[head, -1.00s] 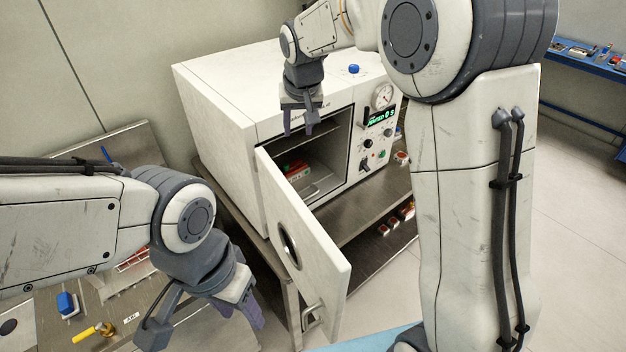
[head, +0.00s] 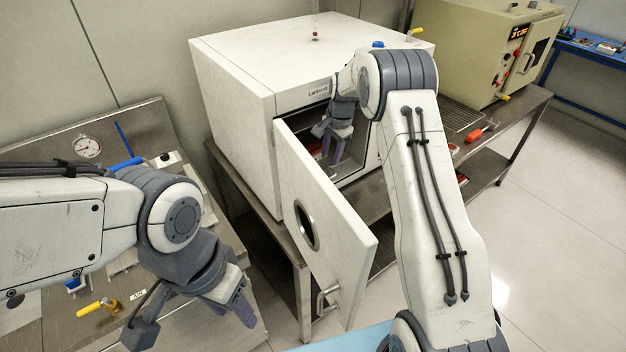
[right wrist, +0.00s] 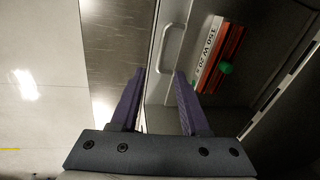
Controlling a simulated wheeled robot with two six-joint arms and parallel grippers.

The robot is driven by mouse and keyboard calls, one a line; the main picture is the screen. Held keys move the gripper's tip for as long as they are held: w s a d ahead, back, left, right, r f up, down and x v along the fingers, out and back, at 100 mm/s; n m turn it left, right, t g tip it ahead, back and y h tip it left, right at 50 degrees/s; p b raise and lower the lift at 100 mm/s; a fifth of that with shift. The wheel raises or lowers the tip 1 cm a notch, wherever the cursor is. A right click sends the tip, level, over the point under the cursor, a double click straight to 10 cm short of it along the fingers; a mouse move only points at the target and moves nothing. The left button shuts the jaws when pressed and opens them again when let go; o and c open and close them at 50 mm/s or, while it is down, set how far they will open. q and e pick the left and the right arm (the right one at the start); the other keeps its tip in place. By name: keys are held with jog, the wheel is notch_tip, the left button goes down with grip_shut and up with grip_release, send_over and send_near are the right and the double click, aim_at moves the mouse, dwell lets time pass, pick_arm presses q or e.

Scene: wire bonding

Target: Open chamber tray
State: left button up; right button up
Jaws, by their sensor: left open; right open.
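The white chamber (head: 240,85) stands on a steel bench with its door (head: 345,235) swung open. My right gripper (head: 330,168) is open and empty at the chamber's opening. In the right wrist view, a grey tray (right wrist: 194,38) with a bar handle (right wrist: 170,52) lies just beyond my right gripper (right wrist: 161,72). The handle is ahead of the fingertips and not between them. A red block with a white label (right wrist: 217,55) and a green knob sits by the tray. My left gripper (head: 197,322) is open and empty over the left bench, away from the chamber.
The open door juts toward me, left of my right arm. A beige oven (head: 490,50) stands at the back right, with a red-handled tool (head: 480,134) on the bench. The left bench has a gauge (head: 88,147) and a yellow-handled valve (head: 92,308).

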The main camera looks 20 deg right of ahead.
jog(key=shift+m, duration=0.5)
jog(key=w+f+p, duration=0.1)
jog(key=f, duration=0.2)
jog(key=f+p, duration=0.1)
jog(key=f, duration=0.3)
jog(key=w+f+p, duration=0.1)
jog(key=f, duration=0.3)
jog(key=shift+w+f, duration=0.15)
jog(key=shift+w, duration=0.2)
grip_shut()
dwell(0.5)
